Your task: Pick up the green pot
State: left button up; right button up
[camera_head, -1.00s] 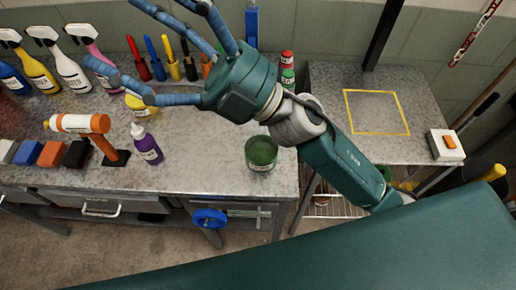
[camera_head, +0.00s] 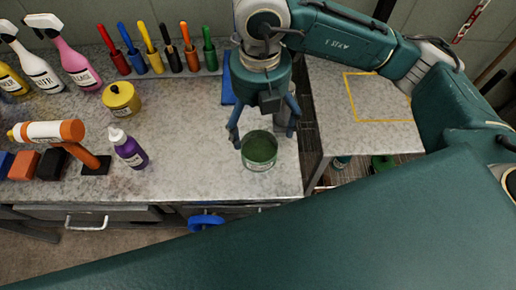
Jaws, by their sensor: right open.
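The green pot (camera_head: 259,152) is an open, round container with green contents. It stands upright on the grey metal bench near its front right corner. My right gripper (camera_head: 262,128) points down just above and behind the pot, its blue fingers spread. One finger is by the pot's left rim and another is to its right; I cannot tell whether they touch it. The gripper holds nothing that I can see. My left gripper is not in view.
A purple bottle (camera_head: 128,148) and an orange stand with a cartridge (camera_head: 84,152) are to the left. A yellow pot (camera_head: 122,99), spray bottles and a row of coloured-handled tools (camera_head: 171,48) stand behind. A second table (camera_head: 350,118) is to the right.

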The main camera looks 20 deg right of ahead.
notch_tip(320, 180, down, 4)
jog(key=p, duration=0.3)
send_over(259, 156)
notch_tip(259, 156, down, 4)
jog(key=shift+s+f, duration=0.15)
jog(key=shift+f, duration=0.5)
jog(key=shift+c, duration=0.3)
jog(key=c, duration=1.7)
jog(key=shift+r, duration=0.1)
jog(key=shift+c, duration=0.4)
jog(key=shift+r, duration=0.1)
